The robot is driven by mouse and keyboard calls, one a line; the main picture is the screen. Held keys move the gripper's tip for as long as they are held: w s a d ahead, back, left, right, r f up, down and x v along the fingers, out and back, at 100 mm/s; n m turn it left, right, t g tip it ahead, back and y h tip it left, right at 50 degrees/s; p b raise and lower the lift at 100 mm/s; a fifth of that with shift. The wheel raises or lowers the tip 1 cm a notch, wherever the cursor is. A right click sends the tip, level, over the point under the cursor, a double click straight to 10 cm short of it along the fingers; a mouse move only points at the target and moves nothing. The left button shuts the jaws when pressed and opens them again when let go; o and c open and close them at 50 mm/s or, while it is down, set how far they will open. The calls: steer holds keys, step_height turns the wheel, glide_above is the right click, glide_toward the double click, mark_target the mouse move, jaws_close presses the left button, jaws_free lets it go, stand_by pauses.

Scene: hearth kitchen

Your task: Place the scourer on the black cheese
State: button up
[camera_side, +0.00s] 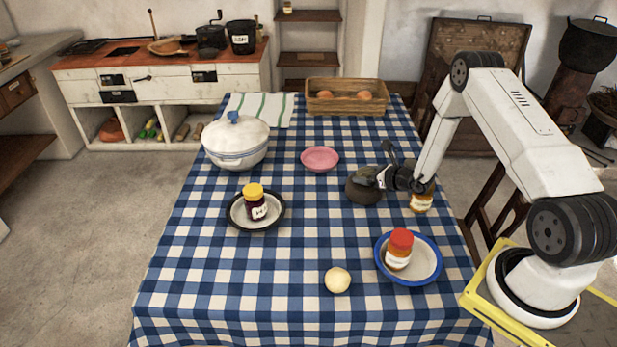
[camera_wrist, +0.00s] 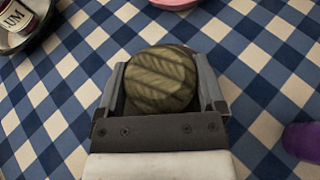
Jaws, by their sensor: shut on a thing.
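The scourer is a round olive-green thing with dark stripes (camera_wrist: 162,80), between the two fingers of my gripper (camera_wrist: 165,90) in the wrist view. My gripper is shut on it. In the side view my gripper (camera_side: 382,178) reaches in from the right to a dark rounded lump. The lump's upper part looks olive, and its lower part, seemingly the black cheese (camera_side: 362,192), is darker. The scourer and cheese are hard to tell apart there, and I cannot tell whether they touch.
A labelled jar (camera_side: 421,203) stands close to the right of my gripper. A pink dish (camera_side: 320,158) lies behind left. A dark-rimmed plate (camera_side: 236,215) and a blue-rimmed plate (camera_side: 436,262) each hold a jar. A pale ball (camera_side: 337,280) lies in front; cloth between is clear.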

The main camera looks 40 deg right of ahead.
steer(key=shift+f, duration=0.15)
steer(key=o, duration=0.9)
steer(key=shift+s+r, duration=0.1)
steer(key=shift+r, duration=0.1)
steer(key=shift+s+d+r, duration=0.1)
steer(key=shift+s+r, duration=0.2)
steer(key=shift+s, duration=0.3)
steer(key=v, duration=1)
steer(key=shift+s+r, duration=0.15)
steer(key=shift+s, duration=0.05)
